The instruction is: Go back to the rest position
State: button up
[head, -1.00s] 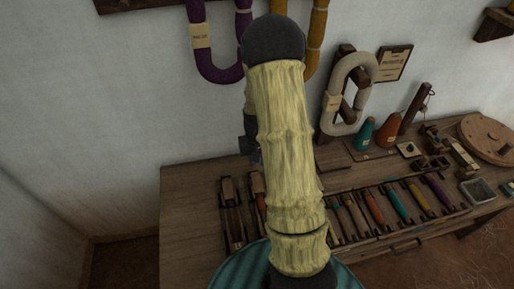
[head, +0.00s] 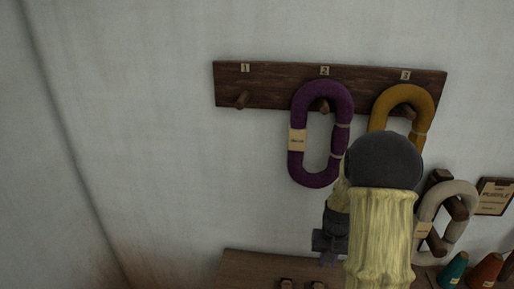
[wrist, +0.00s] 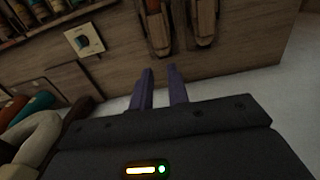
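My gripper (wrist: 161,72) shows in the wrist view with two dark purple fingers apart and nothing between them. In the head view the gripper (head: 328,250) is a small dark shape beside my yellow-sleeved arm, above the wooden bench (head: 250,265). The arm hides part of the bench and the lower part of the yellow hank. In the wrist view two wooden pieces (wrist: 157,30) lie on the bench beyond the fingertips, apart from them.
A peg rail (head: 285,98) on the wall has peg 1 (head: 242,100) bare, a purple hank (head: 297,160) on peg 2 and a yellow hank (head: 425,105) on peg 3. The left wall is clear.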

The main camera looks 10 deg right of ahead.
jog(key=s+a+r+n+t+p, duration=0.1)
jog(key=s+a+r+p, duration=0.3)
jog(key=r, duration=0.5)
jog(key=s+a+r+n+t+p, duration=0.1)
jog(key=s+a+r+p, duration=0.3)
jog(key=s+a+r, duration=0.4)
jog(key=shift+a+r+n+t, duration=0.3)
jog(key=shift+a+r+n, duration=0.05)
jog(key=shift+a+n, duration=0.35)
